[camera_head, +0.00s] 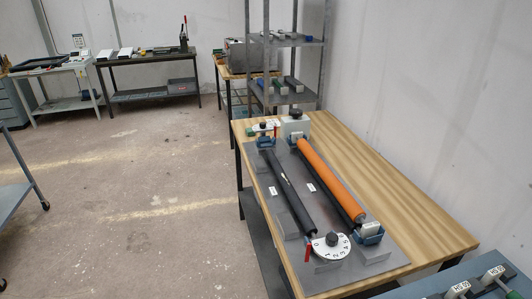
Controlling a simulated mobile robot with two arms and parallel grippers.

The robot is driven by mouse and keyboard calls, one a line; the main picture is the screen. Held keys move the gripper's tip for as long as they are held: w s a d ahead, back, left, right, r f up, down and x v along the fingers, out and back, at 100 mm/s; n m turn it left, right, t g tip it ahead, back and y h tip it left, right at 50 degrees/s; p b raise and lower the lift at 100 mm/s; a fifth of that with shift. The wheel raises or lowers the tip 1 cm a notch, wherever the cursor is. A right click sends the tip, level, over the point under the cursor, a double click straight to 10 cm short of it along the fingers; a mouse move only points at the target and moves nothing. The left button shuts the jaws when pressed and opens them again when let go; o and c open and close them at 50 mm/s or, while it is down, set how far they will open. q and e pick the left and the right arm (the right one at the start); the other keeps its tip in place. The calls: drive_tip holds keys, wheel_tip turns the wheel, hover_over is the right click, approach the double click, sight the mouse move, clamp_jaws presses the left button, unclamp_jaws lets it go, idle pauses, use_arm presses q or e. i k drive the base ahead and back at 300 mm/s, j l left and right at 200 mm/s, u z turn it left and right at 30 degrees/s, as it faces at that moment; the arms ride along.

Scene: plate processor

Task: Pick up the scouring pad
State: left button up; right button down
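I cannot make out a scouring pad for certain in the head view. A small item with a green part (251,131) lies at the far left corner of the wooden table, too small to identify. Neither of my grippers is in view.
A wooden table (415,213) holds a machine with a black roller (285,190), an orange roller (328,175) and a white numbered dial (330,246). A blue surface (427,287) with labelled blocks is at bottom right. A metal shelf (322,65) stands behind. Open floor (150,185) lies left.

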sight(248, 132)
drive_tip(key=i+j+z, duration=0.1)
drive_tip(key=z, duration=0.9)
drive_tip(key=i+j+z, duration=0.15)
drive_tip(key=j+z, duration=0.25)
drive_tip(key=j, duration=0.25)
drive_tip(key=i+j+z, duration=0.1)
drive_tip(key=j+z, duration=0.35)
drive_tip(key=j, duration=0.25)
drive_tip(key=j+z, duration=0.4)
drive_tip(key=j, duration=0.25)
